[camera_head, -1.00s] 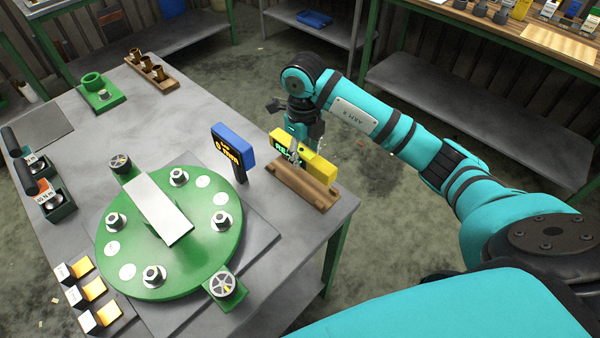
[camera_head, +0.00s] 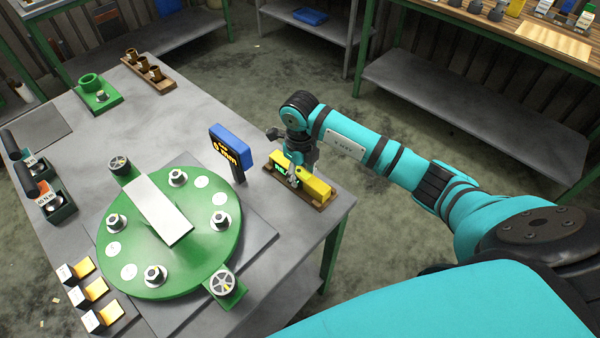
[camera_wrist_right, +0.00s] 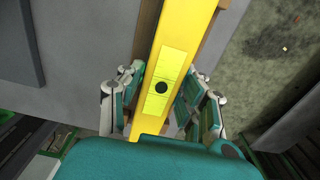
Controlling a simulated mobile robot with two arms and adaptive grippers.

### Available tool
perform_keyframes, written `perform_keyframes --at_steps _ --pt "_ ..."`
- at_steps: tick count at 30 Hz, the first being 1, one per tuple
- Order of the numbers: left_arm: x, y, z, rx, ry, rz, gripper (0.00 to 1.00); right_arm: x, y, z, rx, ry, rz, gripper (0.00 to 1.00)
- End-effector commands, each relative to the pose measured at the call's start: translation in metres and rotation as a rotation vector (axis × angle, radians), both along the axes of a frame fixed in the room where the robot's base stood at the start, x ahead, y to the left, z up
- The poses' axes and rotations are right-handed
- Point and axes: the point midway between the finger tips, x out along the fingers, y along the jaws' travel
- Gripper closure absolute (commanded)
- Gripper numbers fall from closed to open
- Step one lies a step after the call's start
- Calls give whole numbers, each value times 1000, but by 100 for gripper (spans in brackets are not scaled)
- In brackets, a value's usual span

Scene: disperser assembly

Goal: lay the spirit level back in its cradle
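The yellow spirit level (camera_head: 315,187) lies along the brown wooden cradle (camera_head: 326,204) at the table's right corner, seated low in it as far as I can see. Its green display shows beside my fingers. In the right wrist view the spirit level (camera_wrist_right: 178,50) runs between the fingers, with its bright window and black dot facing up. My left gripper is not in view.
A blue device with a lit display (camera_head: 231,147) stands close left of the cradle. A green round plate (camera_head: 205,255) with several nuts fills the table's middle. The grey table (camera_head: 185,115) is clear behind it. The table's edge lies just right of the cradle.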

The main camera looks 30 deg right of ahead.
Motion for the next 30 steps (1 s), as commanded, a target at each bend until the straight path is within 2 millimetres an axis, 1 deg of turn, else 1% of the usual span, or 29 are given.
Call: perform_keyframes --at_steps 1,4,5,12,14,16,20,27,30 --pt "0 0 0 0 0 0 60 0 0 0 0 0 0 58" --pt "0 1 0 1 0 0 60 0 0 1 0 0 0 45" --pt "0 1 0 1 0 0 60 0 0 1 0 0 0 44" --pt "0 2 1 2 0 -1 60 0 0 1 0 0 0 44" --pt "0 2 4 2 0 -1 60 0 0 4 0 -1 0 44" --pt "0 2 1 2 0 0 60 1 0 8 0 -4 0 44" --pt "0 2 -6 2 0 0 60 1 -1 29 -2 -6 1 44" --pt "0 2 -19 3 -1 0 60 2 -1 82 -2 -7 0 44" --pt "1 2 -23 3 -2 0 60 1 -1 100 -2 -5 1 44"
